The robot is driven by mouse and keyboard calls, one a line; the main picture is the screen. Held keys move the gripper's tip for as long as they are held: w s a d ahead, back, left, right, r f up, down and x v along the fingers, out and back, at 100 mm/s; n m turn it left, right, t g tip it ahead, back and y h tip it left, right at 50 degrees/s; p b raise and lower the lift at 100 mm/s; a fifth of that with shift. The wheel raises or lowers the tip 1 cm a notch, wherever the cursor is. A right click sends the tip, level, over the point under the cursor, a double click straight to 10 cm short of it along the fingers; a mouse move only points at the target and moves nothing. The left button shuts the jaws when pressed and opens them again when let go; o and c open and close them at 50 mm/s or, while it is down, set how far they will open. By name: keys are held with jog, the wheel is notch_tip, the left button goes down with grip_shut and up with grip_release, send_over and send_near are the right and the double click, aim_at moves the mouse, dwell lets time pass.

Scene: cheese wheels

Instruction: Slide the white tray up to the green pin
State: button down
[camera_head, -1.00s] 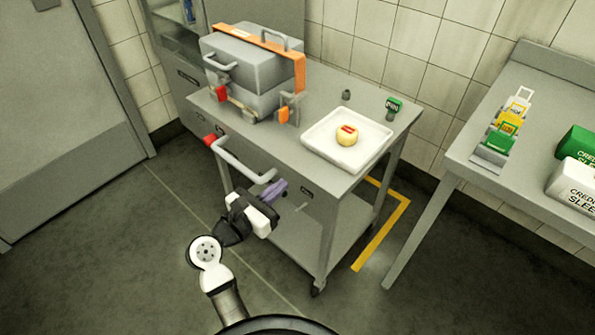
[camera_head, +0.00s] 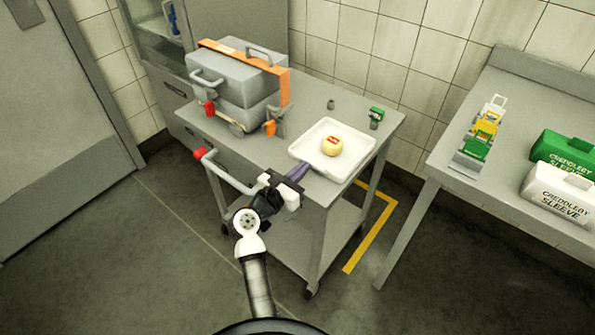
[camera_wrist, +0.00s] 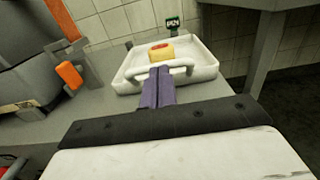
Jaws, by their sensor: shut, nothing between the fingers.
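The white tray (camera_head: 354,171) lies flat on the cart top, with a round yellow cheese (camera_head: 332,146) with a red label in it. The green pin (camera_head: 376,114) stands on the cart top beyond the tray, near the back right corner, with a gap between them. My gripper (camera_head: 299,171) has purple fingers and is shut and empty at the tray's near left edge. In the wrist view the shut fingertips (camera_wrist: 160,72) overlap the handle bar (camera_wrist: 158,72) on the tray's near side; I cannot tell whether they touch it.
A grey case (camera_head: 240,77) with an orange strap stands on the cart's left. A small grey peg (camera_head: 331,104) stands behind the tray. A side table (camera_head: 470,200) at the right holds coloured tags and green and white sleeve packs (camera_head: 558,195). Bare cart top (camera_head: 308,116) lies behind the tray.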

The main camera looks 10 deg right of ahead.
jog(key=shift+d, duration=0.1)
jog(key=x, duration=0.6)
jog(key=shift+w+d, duration=0.2)
jog(key=shift+s, duration=0.1)
